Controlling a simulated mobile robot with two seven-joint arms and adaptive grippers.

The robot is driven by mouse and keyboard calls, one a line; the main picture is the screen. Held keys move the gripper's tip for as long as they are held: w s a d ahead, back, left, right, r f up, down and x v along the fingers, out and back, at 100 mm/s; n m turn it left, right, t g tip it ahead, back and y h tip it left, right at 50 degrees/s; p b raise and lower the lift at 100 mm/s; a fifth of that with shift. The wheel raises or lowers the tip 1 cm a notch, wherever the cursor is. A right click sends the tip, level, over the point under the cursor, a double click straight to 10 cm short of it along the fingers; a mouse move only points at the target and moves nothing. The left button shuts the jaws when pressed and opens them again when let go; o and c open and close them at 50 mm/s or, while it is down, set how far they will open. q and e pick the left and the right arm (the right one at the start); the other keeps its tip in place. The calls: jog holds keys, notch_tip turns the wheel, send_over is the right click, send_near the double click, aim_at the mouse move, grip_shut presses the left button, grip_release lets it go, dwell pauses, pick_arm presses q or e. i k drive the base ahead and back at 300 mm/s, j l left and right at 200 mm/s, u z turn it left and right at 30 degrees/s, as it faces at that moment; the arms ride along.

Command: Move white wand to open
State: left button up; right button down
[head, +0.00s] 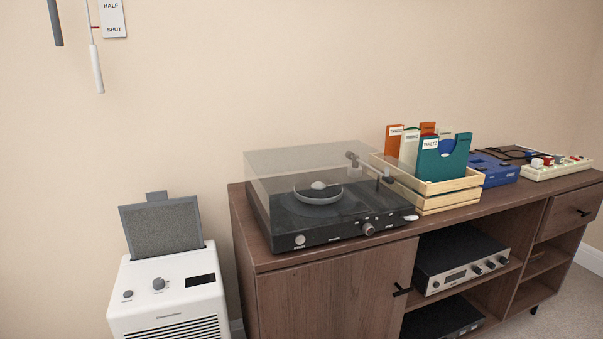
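The white wand (97,69) hangs at the top left of the head view, in front of the wall. Its thin upper part runs up out of the picture. A small white sign (112,18) beside it on the right reads HALF and, lower, SHUT; its top is cut off, and no "open" label shows. A small reddish-brown piece sits between the wand and the sign near the SHUT line. A dark grey wand (55,22) hangs to the left, its top cut off. Neither of my grippers is in view.
A white appliance (165,300) with a raised grey lid stands below the wands. A wooden sideboard (330,285) holds a turntable under a clear cover (300,165), a wooden crate (440,200) of records, and a blue box (495,170). The wall around the wands is bare.

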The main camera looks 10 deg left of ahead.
aim_at(93, 48)
jog(key=u, duration=1.35)
